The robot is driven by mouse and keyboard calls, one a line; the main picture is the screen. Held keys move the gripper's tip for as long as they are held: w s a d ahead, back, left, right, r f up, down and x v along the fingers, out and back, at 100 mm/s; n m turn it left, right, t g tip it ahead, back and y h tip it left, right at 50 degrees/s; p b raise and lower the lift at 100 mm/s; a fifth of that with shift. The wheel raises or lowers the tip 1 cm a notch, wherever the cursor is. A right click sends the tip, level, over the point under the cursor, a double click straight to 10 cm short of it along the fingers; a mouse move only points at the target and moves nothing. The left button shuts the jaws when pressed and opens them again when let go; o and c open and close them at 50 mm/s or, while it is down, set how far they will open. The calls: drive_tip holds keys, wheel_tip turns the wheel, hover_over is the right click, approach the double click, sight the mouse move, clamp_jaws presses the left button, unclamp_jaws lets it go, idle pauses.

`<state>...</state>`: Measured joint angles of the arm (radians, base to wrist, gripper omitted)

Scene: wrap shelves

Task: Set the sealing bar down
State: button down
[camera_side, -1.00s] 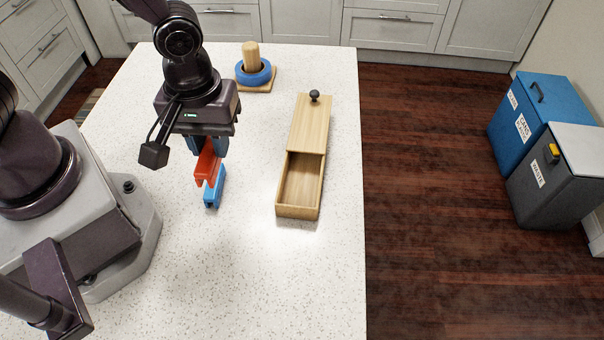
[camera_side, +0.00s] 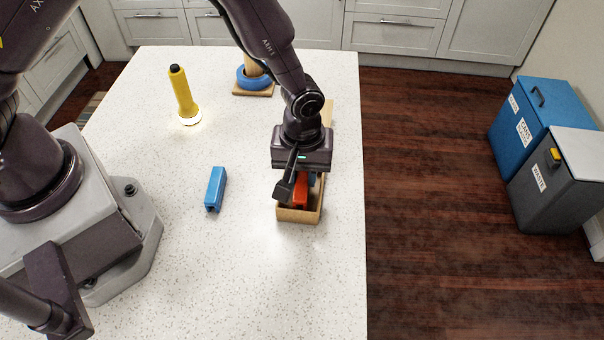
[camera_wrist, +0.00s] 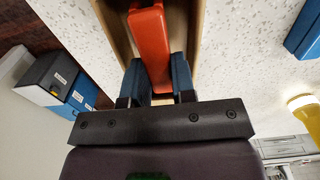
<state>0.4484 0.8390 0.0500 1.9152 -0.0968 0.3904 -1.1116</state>
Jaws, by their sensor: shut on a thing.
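The orange-red bar, which I take for the sealing bar (camera_side: 299,193), is held in my gripper (camera_side: 304,178) over the open front end of the wooden box (camera_side: 297,216). In the wrist view the bar (camera_wrist: 151,45) is pinched between the two blue fingers of my gripper (camera_wrist: 157,75), with the box walls (camera_wrist: 117,37) on both sides. The bar looks at or inside the opening; I cannot tell whether it touches the box floor. My arm hides most of the box's sliding lid (camera_side: 327,113) and its knob.
A blue channel-shaped block (camera_side: 215,188) lies on the counter (camera_side: 150,240) left of the box. A yellow flashlight (camera_side: 183,95) stands farther back. A peg stand with a blue ring (camera_side: 252,78) is behind. The counter's right edge runs close to the box.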

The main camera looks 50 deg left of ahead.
drive_tip(key=shift+f, duration=0.6)
drive_tip(key=c, duration=1.2)
unclamp_jaws()
drive_tip(key=shift+f, duration=0.15)
wheel_tip(320, 180, up, 13)
wheel_tip(320, 180, up, 8)
drive_tip(key=m+t, duration=0.1)
drive_tip(key=m, duration=0.1)
hover_over(301, 174)
drive_tip(key=s+a, duration=0.1)
drive_tip(key=a, duration=0.3)
drive_tip(key=s+a+r+m+t, duration=0.1)
drive_tip(key=s+a+r+m, duration=0.1)
drive_tip(key=s+a+r, duration=0.1)
drive_tip(key=s+a+r+m+t, duration=0.2)
drive_tip(key=s+a+r, duration=0.2)
drive_tip(key=s+r, duration=0.1)
drive_tip(key=s+a+r+m+t, duration=0.1)
drive_tip(key=s+a+r+m, duration=0.2)
drive_tip(key=s, duration=0.3)
drive_tip(key=shift+s+a+r+t, duration=0.15)
drive_tip(key=shift+a+r+t, duration=0.2)
drive_tip(key=shift+r, duration=0.3)
